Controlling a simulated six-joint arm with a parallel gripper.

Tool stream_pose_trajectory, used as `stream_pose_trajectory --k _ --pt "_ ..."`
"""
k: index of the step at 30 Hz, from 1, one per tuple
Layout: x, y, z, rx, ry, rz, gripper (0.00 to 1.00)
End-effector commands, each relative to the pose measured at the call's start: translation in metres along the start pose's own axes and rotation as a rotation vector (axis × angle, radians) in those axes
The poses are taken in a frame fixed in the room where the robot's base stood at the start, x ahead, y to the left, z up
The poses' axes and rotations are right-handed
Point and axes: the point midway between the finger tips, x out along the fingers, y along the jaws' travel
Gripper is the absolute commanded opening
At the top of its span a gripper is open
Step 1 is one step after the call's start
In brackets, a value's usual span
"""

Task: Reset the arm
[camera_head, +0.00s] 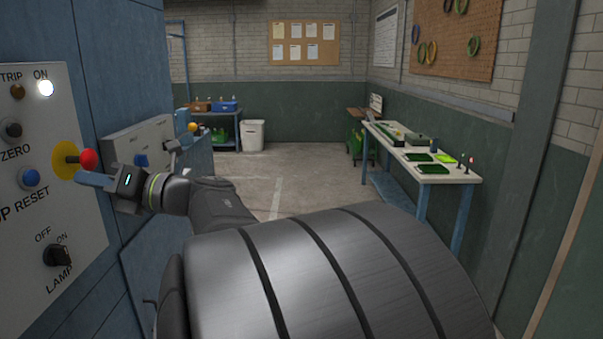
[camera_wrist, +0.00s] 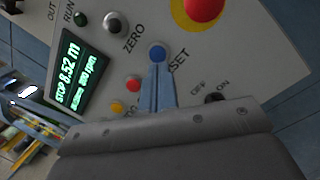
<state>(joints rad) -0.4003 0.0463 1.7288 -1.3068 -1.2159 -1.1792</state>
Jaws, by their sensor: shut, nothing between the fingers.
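My arm reaches from the lower right to the control panel (camera_head: 45,200) at the left. My gripper (camera_head: 82,179) is shut and empty, its blue fingers close to the panel face. In the wrist view the shut fingertips (camera_wrist: 157,68) are just below the blue reset button (camera_wrist: 157,53). I cannot tell whether they touch it. The same blue button (camera_head: 29,177) shows in the head view, left of the fingertips. The red emergency button on its yellow ring (camera_head: 75,160) is just above the fingers.
A black lamp knob (camera_head: 58,254) is below, and a black zero knob (camera_head: 12,130) above. A bench (camera_head: 450,178) with green samples stands at the right. The floor (camera_head: 300,175) between is open.

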Motion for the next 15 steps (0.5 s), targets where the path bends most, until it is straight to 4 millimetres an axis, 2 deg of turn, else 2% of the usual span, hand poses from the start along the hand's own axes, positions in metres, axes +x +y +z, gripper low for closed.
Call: stream_pose_trajectory --k 2,6,15 --pt "-0.002 -0.006 -0.004 -0.024 0.042 -0.007 0.00" --pt "0.013 0.007 -0.024 0.093 0.024 0.005 0.00" --pt "0.033 0.024 -0.060 0.308 0.004 0.009 0.00"
